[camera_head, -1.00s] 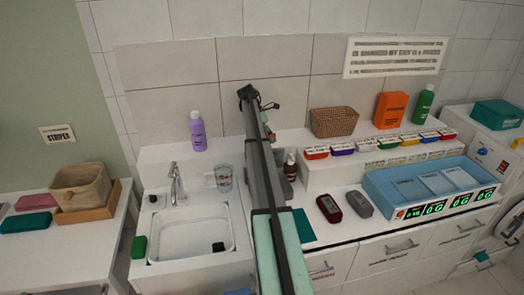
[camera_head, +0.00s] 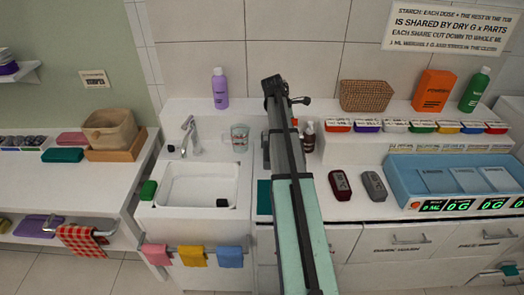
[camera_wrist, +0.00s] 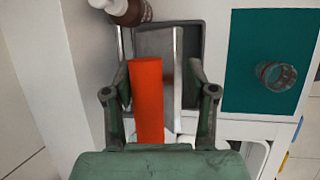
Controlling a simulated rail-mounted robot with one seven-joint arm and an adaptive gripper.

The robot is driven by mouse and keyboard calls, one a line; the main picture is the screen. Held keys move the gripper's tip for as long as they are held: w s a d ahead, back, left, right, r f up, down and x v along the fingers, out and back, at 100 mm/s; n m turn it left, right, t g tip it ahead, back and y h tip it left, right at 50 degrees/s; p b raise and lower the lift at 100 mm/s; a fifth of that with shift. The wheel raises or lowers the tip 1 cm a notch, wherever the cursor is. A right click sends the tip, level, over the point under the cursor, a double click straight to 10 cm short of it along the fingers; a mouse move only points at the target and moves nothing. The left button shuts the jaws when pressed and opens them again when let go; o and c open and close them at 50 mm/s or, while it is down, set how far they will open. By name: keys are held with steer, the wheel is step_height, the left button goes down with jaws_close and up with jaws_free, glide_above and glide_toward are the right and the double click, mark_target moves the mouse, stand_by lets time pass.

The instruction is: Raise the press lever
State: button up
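In the wrist view a long orange-red bar (camera_wrist: 148,100), which looks like the press lever's handle, lies between the two fingers of my gripper (camera_wrist: 160,105). The fingers are spread wider than the bar, with a clear gap on the right; contact on the left cannot be told. A grey metal body (camera_wrist: 180,45), apparently the press, lies beneath and beyond the bar in a dark frame.
A brown bottle (camera_head: 308,137) stands right of the arm; it also shows in the wrist view (camera_wrist: 130,10). A glass (camera_wrist: 276,76) is over a teal mat (camera_wrist: 255,40). The sink (camera_head: 197,185) is to the left. Two handheld devices (camera_head: 340,185) (camera_head: 374,185) and a blue tray (camera_head: 402,202) are to the right.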

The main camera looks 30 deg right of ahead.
steer(key=s+a+f+b, duration=0.2)
steer(key=s+f, duration=0.1)
steer(key=f, duration=0.2)
steer(key=s+a+f+b, duration=0.2)
steer(key=f+b, duration=0.1)
steer(key=f, duration=0.3)
steer(key=d+b+v, duration=0.1)
steer(key=b+v, duration=0.3)
steer(key=v, duration=1.4)
steer(key=w+a+f, duration=0.1)
steer(key=a+f, duration=0.2)
steer(key=a, duration=0.2)
steer(key=w+a+f+y+p, duration=0.1)
steer(key=a+f, duration=0.2)
steer(key=a, duration=0.2)
steer(key=shift+w+a+t, duration=0.2)
steer(key=shift+a+t, duration=0.1)
steer(key=shift+a, duration=0.1)
steer(key=shift+c, duration=0.4)
